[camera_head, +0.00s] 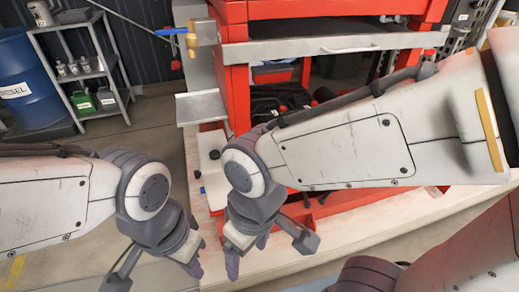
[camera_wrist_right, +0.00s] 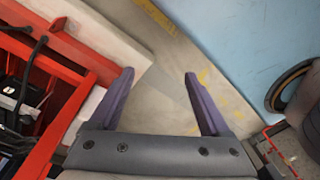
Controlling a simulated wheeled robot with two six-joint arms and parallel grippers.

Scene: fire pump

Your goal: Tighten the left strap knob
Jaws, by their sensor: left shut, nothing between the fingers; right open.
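A white tank (camera_head: 211,143) stands low at the left of the red frame. A small dark knob (camera_head: 214,154) shows on it; I cannot tell whether this is the left strap knob, and no strap is clear. My left gripper (camera_head: 194,268) hangs low in front of the tank, shut and empty. My right gripper (camera_head: 247,256) is beside it to the right, open and empty, apart from the tank. In the right wrist view its two purple fingers (camera_wrist_right: 159,76) are spread over the floor, with nothing between them. My right arm hides part of the red frame.
The red pump frame (camera_head: 237,95) stands on a pale plinth (camera_head: 345,226). A blue-handled brass valve (camera_head: 191,38) is at its upper left. A blue drum (camera_head: 28,85) and a metal shelf (camera_head: 82,75) stand at the far left. Floor between shelf and frame is clear.

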